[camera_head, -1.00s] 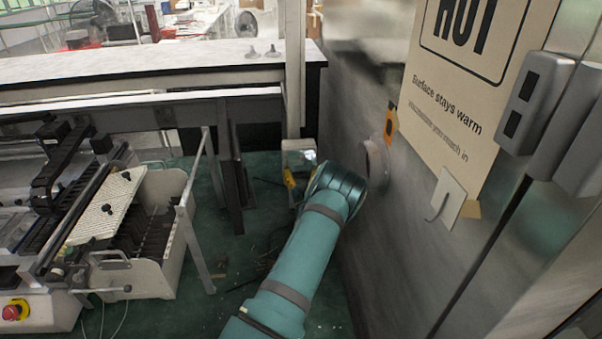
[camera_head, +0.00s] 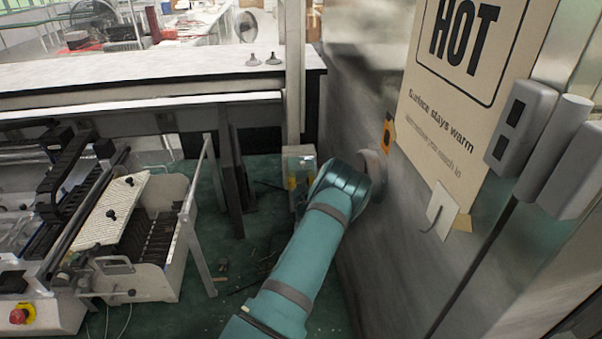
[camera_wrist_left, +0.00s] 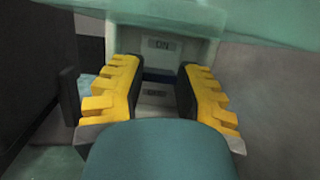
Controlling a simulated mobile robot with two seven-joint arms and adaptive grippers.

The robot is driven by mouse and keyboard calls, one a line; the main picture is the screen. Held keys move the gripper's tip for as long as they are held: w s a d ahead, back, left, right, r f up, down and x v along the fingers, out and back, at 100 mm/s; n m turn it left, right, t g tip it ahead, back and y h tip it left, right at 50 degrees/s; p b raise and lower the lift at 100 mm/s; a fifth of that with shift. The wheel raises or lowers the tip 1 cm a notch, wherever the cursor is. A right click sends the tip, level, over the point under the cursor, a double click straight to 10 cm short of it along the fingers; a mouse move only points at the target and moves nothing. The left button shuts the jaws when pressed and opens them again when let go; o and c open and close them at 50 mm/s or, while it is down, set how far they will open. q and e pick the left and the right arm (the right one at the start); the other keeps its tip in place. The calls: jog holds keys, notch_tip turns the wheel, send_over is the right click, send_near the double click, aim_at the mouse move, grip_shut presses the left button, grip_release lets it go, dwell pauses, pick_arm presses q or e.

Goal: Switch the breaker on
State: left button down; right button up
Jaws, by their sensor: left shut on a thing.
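The breaker (camera_head: 300,160) is a small pale grey box low beside the post in the head view, partly hidden by my left arm. In the left wrist view the breaker's grey housing (camera_wrist_left: 190,52) fills the upper middle, with an "ON" label and a dark blue band below it. My left gripper (camera_wrist_left: 158,95) has its yellow ridged fingers on both sides of the breaker's middle part, and it is shut on it. In the head view only a bit of yellow shows by the box. The exact contact is hidden. My right gripper is not in view.
A grey metal wall with a "HOT" sign (camera_head: 455,90) stands close on the right, with a hook plate (camera_head: 439,211) and grey handles (camera_head: 521,125). A white machine (camera_head: 130,265) stands left. A long bench (camera_head: 150,70) runs behind. Green floor lies between.

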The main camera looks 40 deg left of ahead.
pick_arm(q)
jog(key=r+g+h+p, duration=0.1)
jog(key=h+p, duration=0.1)
jog(key=p, duration=0.1)
jog(key=shift+w+a+r+g, duration=0.1)
jog(key=shift+a+g, duration=0.05)
jog(key=shift+g, duration=0.15)
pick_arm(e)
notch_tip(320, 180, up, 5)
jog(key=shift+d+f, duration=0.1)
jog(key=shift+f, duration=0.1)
pick_arm(q)
jog(key=c, duration=0.6)
grip_release()
jog(key=v, duration=1.2)
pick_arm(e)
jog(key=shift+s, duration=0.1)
